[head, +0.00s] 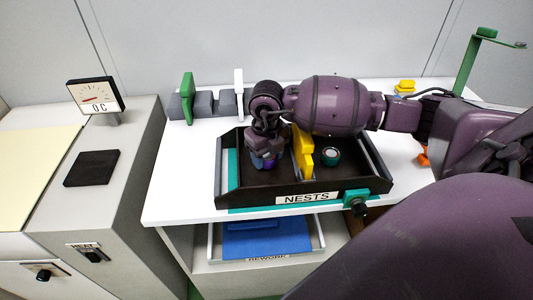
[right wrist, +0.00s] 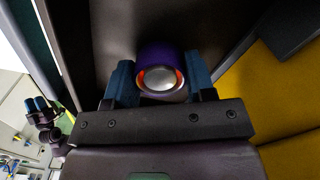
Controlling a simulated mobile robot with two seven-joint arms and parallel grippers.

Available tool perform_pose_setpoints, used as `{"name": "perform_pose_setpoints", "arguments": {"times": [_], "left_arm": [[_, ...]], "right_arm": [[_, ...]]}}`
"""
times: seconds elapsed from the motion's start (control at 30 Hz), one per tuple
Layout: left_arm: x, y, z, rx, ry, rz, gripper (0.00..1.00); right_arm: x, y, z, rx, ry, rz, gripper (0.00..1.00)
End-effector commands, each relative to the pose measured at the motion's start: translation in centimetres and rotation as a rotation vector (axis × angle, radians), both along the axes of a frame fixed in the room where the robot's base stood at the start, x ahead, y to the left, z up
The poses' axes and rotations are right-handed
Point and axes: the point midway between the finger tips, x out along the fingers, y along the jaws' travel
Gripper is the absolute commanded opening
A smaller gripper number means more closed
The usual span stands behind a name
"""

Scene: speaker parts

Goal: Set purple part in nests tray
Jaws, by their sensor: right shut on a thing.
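The purple part (right wrist: 160,54) has a silver dome and an orange ring. In the right wrist view it sits between the two blue fingers of my right gripper (right wrist: 160,78), which is shut on it. In the head view my right gripper (head: 266,158) points down inside the left compartment of the black nests tray (head: 306,186). Only a little of the purple part shows there, and I cannot tell whether it touches the tray floor. What looks like my left gripper (right wrist: 36,104) shows small at the left of the right wrist view; its opening is unclear.
A yellow divider (head: 303,153) splits the tray. Behind the tray stands a grey rack (head: 203,104) with green and white uprights. A blue rework tray (head: 262,238) lies on the shelf below.

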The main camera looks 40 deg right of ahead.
Motion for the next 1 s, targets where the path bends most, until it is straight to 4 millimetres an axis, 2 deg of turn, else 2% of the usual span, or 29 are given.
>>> {"name": "perform_pose_setpoints", "arguments": {"times": [0.6, 0.63, 0.7, 0.8, 0.83, 1.0], "left_arm": [[-0.28, 0.01, -0.65, 0.0, 0.01, 0.0, 0.43], [-0.28, 0.01, -0.65, 0.0, 0.01, 0.0, 0.43], [-0.26, 0.01, -0.61, 0.0, 0.01, 0.0, 0.43], [-0.26, 0.01, -0.61, 0.0, 0.01, 0.0, 0.43], [-0.26, 0.01, -0.61, 0.0, 0.01, 0.0, 0.43], [-0.26, 0.01, -0.62, 0.0, 0.01, 0.0, 0.43]], "right_arm": [[0.01, -0.01, -1.01, 0.0, -0.001, 0.0, 0.18], [0.02, 0.0, -1.01, 0.0, -0.001, 0.0, 0.51], [0.02, 0.0, -0.96, 0.0, -0.002, 0.0, 0.62], [0.01, 0.0, -0.96, 0.0, -0.001, 0.0, 0.77], [0.01, -0.01, -0.96, 0.0, -0.001, 0.0, 0.79], [0.01, 0.0, -0.98, 0.0, -0.001, 0.0, 0.79]]}}
